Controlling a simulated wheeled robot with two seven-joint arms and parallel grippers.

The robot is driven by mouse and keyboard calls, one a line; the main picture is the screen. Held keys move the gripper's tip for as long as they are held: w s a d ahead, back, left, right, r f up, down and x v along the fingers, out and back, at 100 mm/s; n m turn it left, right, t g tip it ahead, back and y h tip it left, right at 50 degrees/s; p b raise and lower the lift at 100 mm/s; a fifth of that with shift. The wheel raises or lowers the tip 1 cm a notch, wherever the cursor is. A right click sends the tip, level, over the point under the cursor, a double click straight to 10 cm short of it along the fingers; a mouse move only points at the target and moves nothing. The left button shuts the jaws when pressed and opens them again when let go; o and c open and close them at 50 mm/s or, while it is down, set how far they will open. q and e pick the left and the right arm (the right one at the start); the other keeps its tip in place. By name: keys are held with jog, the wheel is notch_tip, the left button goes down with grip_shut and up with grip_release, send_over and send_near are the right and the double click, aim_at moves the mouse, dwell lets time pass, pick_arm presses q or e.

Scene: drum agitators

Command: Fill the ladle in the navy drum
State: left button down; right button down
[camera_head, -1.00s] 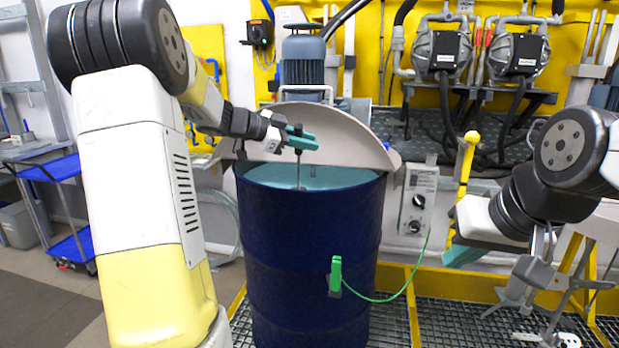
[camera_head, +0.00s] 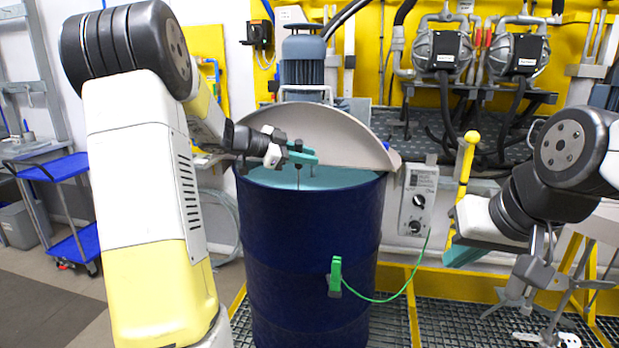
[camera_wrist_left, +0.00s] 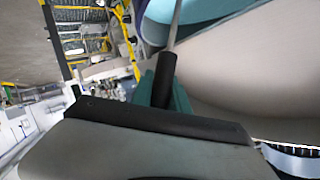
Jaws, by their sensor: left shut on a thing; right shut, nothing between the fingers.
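The navy drum (camera_head: 312,250) stands upright in the middle of the head view, its grey half lid (camera_head: 335,135) raised at the back. Pale teal liquid (camera_head: 335,178) shows inside near the rim. My left gripper (camera_head: 299,155) is above the drum opening, shut on the ladle's handle (camera_wrist_left: 165,80). The ladle's thin rod runs down from the gripper into the drum; its bowl is hidden. In the left wrist view the dark handle sits between the teal fingers. My right gripper (camera_head: 460,252) is shut and empty, right of the drum and partly hidden.
A green clamp (camera_head: 336,275) with a green cable sits on the drum's front, the cable running to a grey control box (camera_head: 417,200) on the right. A yellow-knobbed lever (camera_head: 467,165) stands near my right arm. A blue cart (camera_head: 60,168) stands far left.

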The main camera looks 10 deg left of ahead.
pick_arm(q)
jog(key=shift+f, duration=0.8)
jog(key=shift+r, duration=0.1)
dwell(0.9)
notch_tip(320, 180, up, 14)
dwell(1.9)
jog(key=shift+a, duration=0.1)
jog(key=a+n+t+h, duration=0.1)
jog(key=a+h, duration=0.1)
jog(key=a, duration=0.5)
jog(key=shift+a+r+n+h, duration=0.15)
jog(key=shift+a+n+h, duration=0.25)
dwell(0.7)
jog(key=shift+w+d, duration=0.1)
dwell(0.7)
jog(key=d+m+g+y, duration=0.1)
jog(key=d+y, duration=0.1)
jog(key=d, duration=0.5)
jog(key=shift+d+f+m+y, duration=0.2)
jog(key=shift+d+m+y, duration=0.2)
dwell(0.3)
